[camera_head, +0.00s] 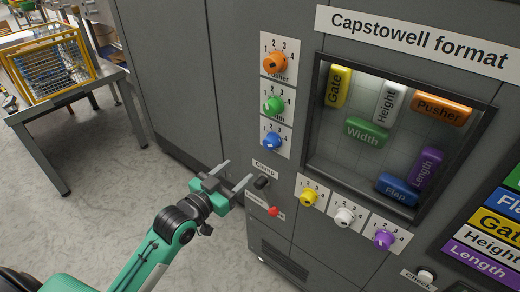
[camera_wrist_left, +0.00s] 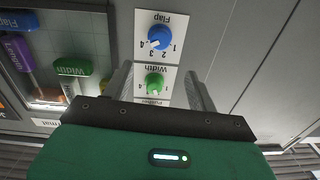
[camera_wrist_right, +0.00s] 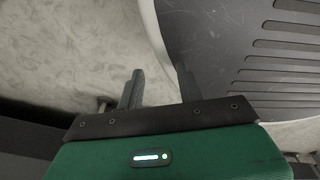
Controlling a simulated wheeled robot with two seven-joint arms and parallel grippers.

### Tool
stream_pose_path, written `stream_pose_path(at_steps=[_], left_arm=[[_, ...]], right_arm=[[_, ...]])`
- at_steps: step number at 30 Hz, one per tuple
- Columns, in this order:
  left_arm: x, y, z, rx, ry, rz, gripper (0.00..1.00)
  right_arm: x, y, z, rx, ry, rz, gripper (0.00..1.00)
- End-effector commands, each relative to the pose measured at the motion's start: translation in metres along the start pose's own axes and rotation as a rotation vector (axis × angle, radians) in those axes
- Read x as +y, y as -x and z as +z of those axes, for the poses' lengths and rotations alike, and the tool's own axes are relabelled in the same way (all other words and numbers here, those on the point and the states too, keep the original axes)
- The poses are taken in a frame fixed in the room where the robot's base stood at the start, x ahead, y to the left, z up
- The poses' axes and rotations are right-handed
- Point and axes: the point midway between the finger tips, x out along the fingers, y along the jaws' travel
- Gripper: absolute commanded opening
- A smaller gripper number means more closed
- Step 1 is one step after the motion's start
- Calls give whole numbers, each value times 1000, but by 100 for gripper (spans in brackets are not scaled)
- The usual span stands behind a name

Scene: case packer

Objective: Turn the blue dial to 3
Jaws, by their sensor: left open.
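The blue dial (camera_head: 272,140) is on a white plate on the grey cabinet front, lowest in a column under an orange dial and a green dial. In the left wrist view the blue dial (camera_wrist_left: 160,37) appears upside down, labelled Flap, with numbers 1 to 4. Its pale mark points to the lower left there; I cannot tell the exact number. My left gripper (camera_head: 239,172) is open and empty, below and left of the blue dial and apart from it. My right gripper (camera_wrist_right: 160,70) has its fingers apart, with nothing between them, and is outside the head view.
The orange dial (camera_head: 273,62) and green dial (camera_head: 273,104) sit above. A black Clamp knob (camera_head: 262,182) and red button (camera_head: 274,211) are near my left gripper. Yellow (camera_head: 309,197), white (camera_head: 345,216) and purple (camera_head: 383,238) dials lie under the window. Open floor is left.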

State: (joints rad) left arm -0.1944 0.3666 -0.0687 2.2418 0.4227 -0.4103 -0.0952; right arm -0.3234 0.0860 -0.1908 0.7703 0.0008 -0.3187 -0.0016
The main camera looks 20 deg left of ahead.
Motion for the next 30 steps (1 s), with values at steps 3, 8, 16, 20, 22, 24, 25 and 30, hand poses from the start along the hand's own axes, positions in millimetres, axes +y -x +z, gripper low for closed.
stream_pose_path(at_steps=[3, 8, 16, 20, 22, 24, 25, 30], left_arm=[[0, -18, -2, 1, 1, 0, 59], [0, -47, -3, 2, 1, 0, 59], [0, -95, -2, 0, 2, 0, 59], [0, -112, -1, -1, 1, -1, 59], [0, -119, 0, -1, 1, -1, 59], [0, -123, 0, -1, 1, 0, 59], [0, -125, 0, 0, 1, 0, 59], [0, -127, 1, -1, 0, 0, 59]], right_arm=[[0, 3, 4, -3, 1, -1, 36], [-1, 6, 10, -8, 1, -1, 36], [-1, 10, 20, -14, 2, -2, 36], [-1, 12, 22, -16, 2, -2, 36], [-1, 12, 23, -16, 2, -2, 36], [-2, 12, 25, -17, 2, -2, 36], [-2, 12, 26, -18, 2, -2, 36], [-3, 11, 29, -21, 3, -4, 36]])
